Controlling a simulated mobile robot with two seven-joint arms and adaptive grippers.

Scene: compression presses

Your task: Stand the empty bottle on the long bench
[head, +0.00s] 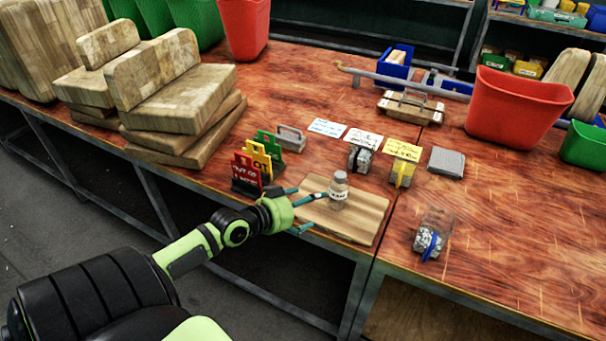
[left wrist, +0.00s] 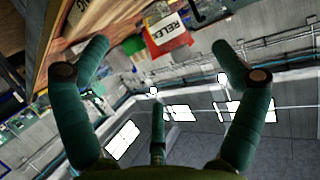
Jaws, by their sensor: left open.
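The small clear bottle (head: 338,190) with a white label and pale cap stands upright on a wooden board (head: 365,213). The board lies at the front edge of the long red-brown wooden bench (head: 510,210). My left gripper (head: 309,210) is open just left of the bottle, fingers spread over the board's left end. One fingertip reaches close to the bottle; I cannot tell whether it touches. In the left wrist view the open fingers (left wrist: 158,75) have nothing between them, and I cannot make out the bottle there. My right gripper is out of view.
Coloured signs (head: 258,162) stand just behind my gripper. Wooden blocks (head: 180,110) are piled at left. Bare bench lies at front right.

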